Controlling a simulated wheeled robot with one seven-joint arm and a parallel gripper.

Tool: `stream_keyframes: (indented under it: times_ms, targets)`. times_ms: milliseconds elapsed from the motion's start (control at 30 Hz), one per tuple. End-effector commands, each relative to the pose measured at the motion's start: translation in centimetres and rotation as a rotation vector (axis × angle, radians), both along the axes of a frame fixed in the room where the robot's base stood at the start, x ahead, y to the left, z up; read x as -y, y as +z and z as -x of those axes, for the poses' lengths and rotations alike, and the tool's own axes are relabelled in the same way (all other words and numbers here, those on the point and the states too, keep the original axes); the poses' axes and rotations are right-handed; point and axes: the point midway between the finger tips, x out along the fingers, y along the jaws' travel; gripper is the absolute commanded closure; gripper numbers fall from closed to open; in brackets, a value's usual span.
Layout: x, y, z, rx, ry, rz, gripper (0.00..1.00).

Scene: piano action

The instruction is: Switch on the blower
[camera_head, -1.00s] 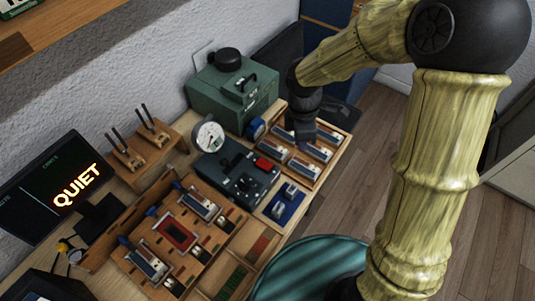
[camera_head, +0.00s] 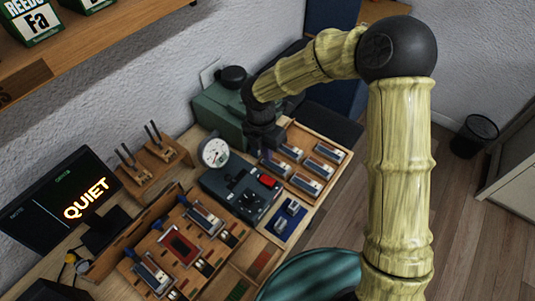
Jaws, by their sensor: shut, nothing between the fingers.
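A green box (camera_head: 214,112) with a black round cap (camera_head: 233,76) on top stands against the wall; it looks like the blower, though I cannot be sure. My arm covers much of its right side. A dark grey control box (camera_head: 231,197) with a red button (camera_head: 267,181) and a black knob sits in front of it. My gripper (camera_head: 266,152) is shut and empty. It points down between the green box and the red button, by the left end of the wooden tray. Contact cannot be told. I make out no blower switch.
A round white gauge (camera_head: 214,152) stands left of my gripper. The wooden tray (camera_head: 336,182) holds several metal-topped pieces. A blue mat (camera_head: 287,221) holds small blocks. A screen (camera_head: 62,200) reads "QUIET". A teal round seat (camera_head: 312,275) is in front of the bench.

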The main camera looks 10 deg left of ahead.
Motion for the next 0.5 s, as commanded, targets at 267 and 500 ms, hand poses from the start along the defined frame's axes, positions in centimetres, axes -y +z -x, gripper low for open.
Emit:
stream_keyframes:
  times_ms: [267, 500]
  targets:
    - [0.6, -4.7, 0.4, -0.004, 0.001, 0.003, 1.0]
    - [1.0, -8.8, 0.6, -0.005, 0.002, 0.002, 1.0]
